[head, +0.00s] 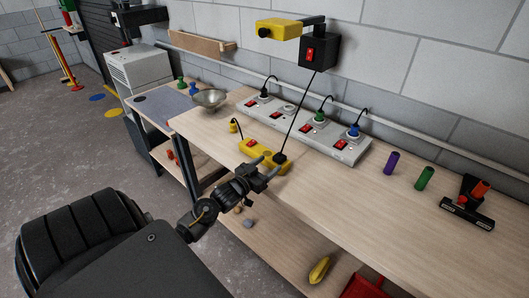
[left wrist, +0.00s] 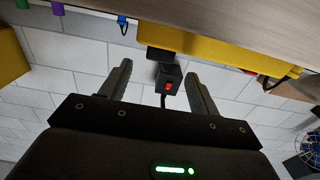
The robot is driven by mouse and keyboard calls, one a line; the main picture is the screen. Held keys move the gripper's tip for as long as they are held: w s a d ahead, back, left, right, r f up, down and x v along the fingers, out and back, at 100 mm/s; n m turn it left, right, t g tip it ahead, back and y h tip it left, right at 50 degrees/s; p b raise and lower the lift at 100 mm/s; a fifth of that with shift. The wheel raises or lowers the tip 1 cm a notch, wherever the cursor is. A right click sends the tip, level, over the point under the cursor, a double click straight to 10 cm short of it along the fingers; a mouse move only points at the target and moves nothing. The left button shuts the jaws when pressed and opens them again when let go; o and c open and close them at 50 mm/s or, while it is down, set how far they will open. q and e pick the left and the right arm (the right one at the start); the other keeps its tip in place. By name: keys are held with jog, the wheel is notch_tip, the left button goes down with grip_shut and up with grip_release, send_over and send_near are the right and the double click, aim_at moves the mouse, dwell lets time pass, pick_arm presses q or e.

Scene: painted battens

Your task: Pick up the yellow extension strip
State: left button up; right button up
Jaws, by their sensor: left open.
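The yellow extension strip (head: 250,147) lies on the workbench near its front edge, with red switches and a black plug in its right end. A cord rises from that plug. My left gripper (head: 267,166) is at the strip's right end, in front of it in the head view, and its fingers are apart. In the left wrist view the strip (left wrist: 235,48) crosses the upper right, beyond the open fingers of my left gripper (left wrist: 157,75). Nothing shows between the fingers on the near side. I cannot tell whether they touch the strip. My right gripper is not in view.
A long grey power strip (head: 340,149) with plugs lies behind on the workbench (head: 330,200). A purple cylinder (head: 391,163) and a green cylinder (head: 425,178) stand to the right. A black switch box (head: 318,51) hangs on the wall.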

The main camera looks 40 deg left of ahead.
aim_at(276, 159)
pick_arm(q)
jog(key=w+p, duration=0.1)
jog(key=w, duration=0.3)
jog(key=shift+w+f, duration=0.1)
jog(key=shift+w, duration=0.2)
jog(key=shift+s, duration=0.1)
jog(key=c, duration=1.3)
